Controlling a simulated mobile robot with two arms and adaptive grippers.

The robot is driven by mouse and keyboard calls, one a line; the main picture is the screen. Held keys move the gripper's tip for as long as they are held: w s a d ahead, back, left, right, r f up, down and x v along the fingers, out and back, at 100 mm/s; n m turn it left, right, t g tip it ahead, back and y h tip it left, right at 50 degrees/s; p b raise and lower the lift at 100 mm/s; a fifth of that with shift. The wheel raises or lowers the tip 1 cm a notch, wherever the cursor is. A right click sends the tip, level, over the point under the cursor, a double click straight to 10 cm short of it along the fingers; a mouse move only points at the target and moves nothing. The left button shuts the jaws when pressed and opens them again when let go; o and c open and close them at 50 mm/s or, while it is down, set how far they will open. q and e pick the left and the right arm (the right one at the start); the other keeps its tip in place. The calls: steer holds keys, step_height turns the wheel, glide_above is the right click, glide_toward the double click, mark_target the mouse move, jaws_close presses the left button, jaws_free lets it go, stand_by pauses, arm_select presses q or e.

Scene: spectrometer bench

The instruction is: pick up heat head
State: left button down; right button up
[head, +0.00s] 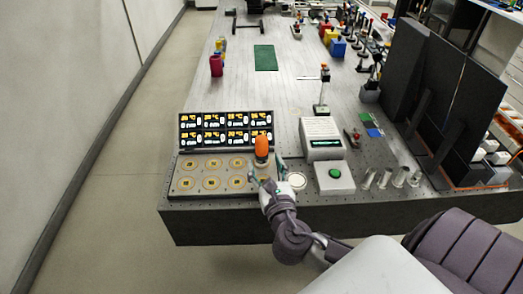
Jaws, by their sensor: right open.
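I see nothing between the fingers. Whether a finger touches the piece I cannot tell. My left gripper is out of view.
A dark panel of yellow displays (217,133) stands behind the plate. To the right are a white disc (297,181), a box with a green button (334,175), a display instrument (322,140) and several metal cylinders (385,178). A tall dark panel (435,95) stands farther right.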

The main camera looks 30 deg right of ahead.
mark_target(263, 149)
steer(key=shift+x, duration=1.1)
steer(key=x, duration=0.1)
steer(key=p+x, duration=0.1)
steer(key=x, duration=0.2)
steer(key=shift+w+d+r+p, duration=0.2)
steer(key=shift+d+r+p, duration=0.15)
steer(key=shift+d, duration=0.15)
steer(key=shift+w+f, duration=0.15)
steer(key=shift+w, duration=0.1)
steer(key=shift+s, duration=0.1)
steer(key=shift+c, duration=0.5)
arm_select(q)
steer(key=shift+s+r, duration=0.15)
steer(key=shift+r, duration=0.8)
arm_select(e)
jaws_close()
